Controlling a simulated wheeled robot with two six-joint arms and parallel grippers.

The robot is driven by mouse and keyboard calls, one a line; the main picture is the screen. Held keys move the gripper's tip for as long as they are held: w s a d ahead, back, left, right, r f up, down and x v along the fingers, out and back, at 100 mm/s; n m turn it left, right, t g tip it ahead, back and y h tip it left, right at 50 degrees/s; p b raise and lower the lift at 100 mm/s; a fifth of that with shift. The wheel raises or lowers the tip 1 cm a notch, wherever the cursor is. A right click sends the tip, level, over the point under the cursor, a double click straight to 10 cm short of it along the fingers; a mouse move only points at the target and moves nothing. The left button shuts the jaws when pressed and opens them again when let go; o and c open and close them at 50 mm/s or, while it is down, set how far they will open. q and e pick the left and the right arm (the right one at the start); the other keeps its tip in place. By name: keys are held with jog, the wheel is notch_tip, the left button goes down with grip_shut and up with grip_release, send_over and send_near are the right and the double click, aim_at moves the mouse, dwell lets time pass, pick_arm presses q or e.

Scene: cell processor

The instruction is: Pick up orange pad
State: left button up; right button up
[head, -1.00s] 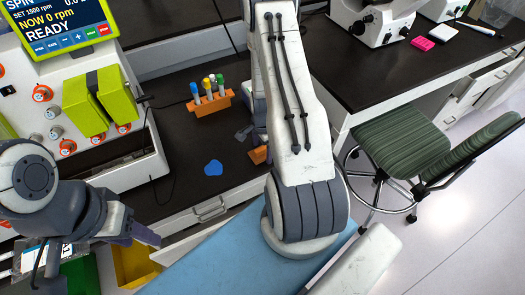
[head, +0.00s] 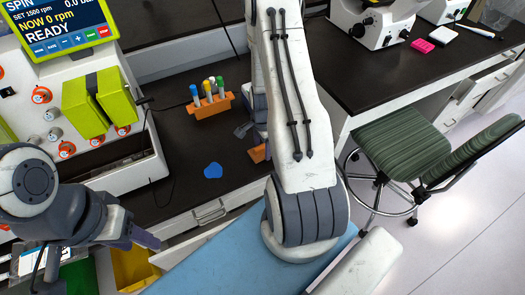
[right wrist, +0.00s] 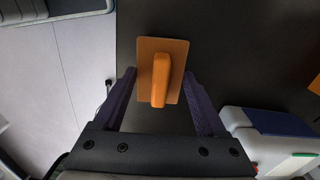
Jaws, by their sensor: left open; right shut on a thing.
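The orange pad (right wrist: 173,59) is a flat orange plate with a raised handle. In the right wrist view it lies between the purple fingers of my right gripper (right wrist: 160,86), which is shut on it. In the head view only part of the pad (head: 257,153) shows on the dark bench, beside my right arm, which hides most of the right gripper (head: 243,130). I cannot tell whether the pad is touching the bench or just above it. My left gripper (head: 143,237) is open at the lower left, away from the pad, and partly hidden by its own wrist.
A blue pad (head: 213,171) lies on the bench to the left of the orange pad. Behind stands an orange rack (head: 211,108) of capped tubes. A machine with a screen (head: 62,25) is at left. A green chair (head: 400,150) and a second bench are at right.

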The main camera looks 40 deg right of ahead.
jog(key=shift+r, duration=0.95)
jog(key=s+a+r+p, duration=0.6)
jog(key=s+p, duration=0.3)
jog(key=p, duration=0.1)
jog(key=shift+s+a+r, duration=0.3)
jog(key=shift+s+r, duration=0.05)
jog(key=o, duration=0.4)
grip_shut()
